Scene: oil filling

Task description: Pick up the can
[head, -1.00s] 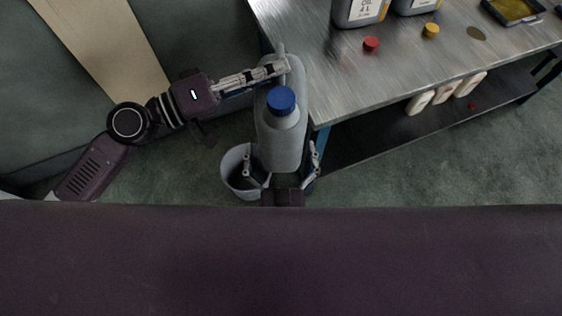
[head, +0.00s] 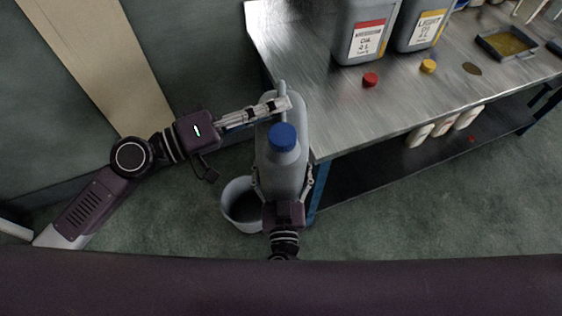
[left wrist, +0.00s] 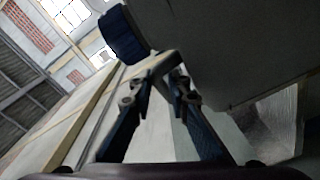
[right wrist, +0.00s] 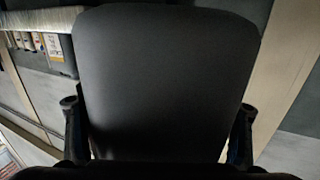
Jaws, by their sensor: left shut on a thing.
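The can is a grey plastic canister (head: 281,170) with a blue cap (head: 283,137), beside the near left corner of the table. My left gripper (head: 280,105) is shut on its handle, behind the cap. In the left wrist view the fingers (left wrist: 165,75) meet at the handle, with the blue cap (left wrist: 122,35) beside them. My right gripper (head: 284,190) is at the near end of the can, one finger on either side. In the right wrist view the can's dark face (right wrist: 165,80) fills the space between the spread fingers; contact is unclear.
A grey bin (head: 240,206) stands on the floor below and left of the can. The metal table (head: 330,120) holds two oil canisters (head: 365,30), a red cap (head: 370,80), a yellow cap (head: 428,66) and a tray (head: 505,43). White bottles (head: 443,126) sit on its lower shelf.

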